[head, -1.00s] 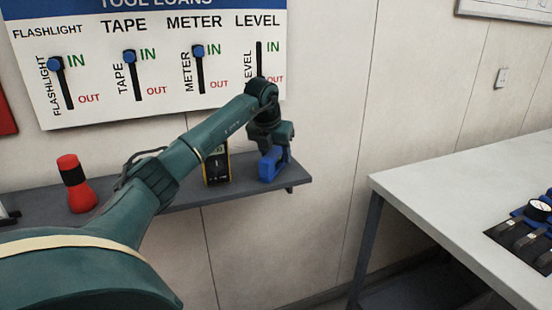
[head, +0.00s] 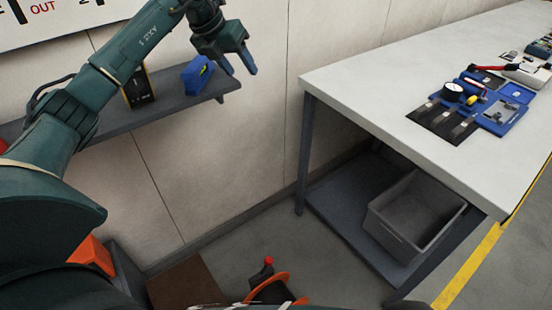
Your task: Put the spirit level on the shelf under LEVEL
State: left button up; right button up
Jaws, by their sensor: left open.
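The spirit level (head: 198,75) is a short blue block with a yellow vial. It stands on the right end of the grey wall shelf (head: 168,115), to the right of the dark meter with yellow edges (head: 139,88). My left gripper (head: 240,66) is open and empty. Its two blue fingers point down just to the right of the level and look apart from it. The LEVEL label is outside the current view. My right gripper is not in view.
A white-topped workbench (head: 370,80) stands to the right, with blue trays and tools on it. A grey bin (head: 418,215) sits on its lower shelf. An orange reel-like object (head: 268,287) and an orange block (head: 92,254) are low down. Wall space right of the shelf is clear.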

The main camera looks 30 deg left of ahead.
pick_arm(q)
jog(key=s+d+f+m+h, duration=0.1)
jog(key=d+f+h, duration=0.25)
jog(key=d, duration=0.35)
jog(key=s+d+f+m+h, duration=0.1)
jog(key=d+f+h, duration=0.25)
jog(key=d, duration=0.45)
jog(key=s+d+f+n+t+h, duration=0.1)
jog(key=s+d+n+t+h, duration=0.1)
jog(key=s+d+n+h, duration=0.35)
jog(key=s+d+f+n+t+h, duration=0.1)
jog(key=s+d+n+h, duration=0.15)
jog(key=d, duration=0.55)
jog(key=s+a+f+n+t+y, duration=0.3)
jog(key=s+f+n+y, duration=1)
jog(key=n, duration=1.3)
jog(key=s+a+f, duration=0.1)
jog(key=s+f, duration=0.3)
jog(key=f, duration=0.2)
jog(key=shift+a, duration=0.2)
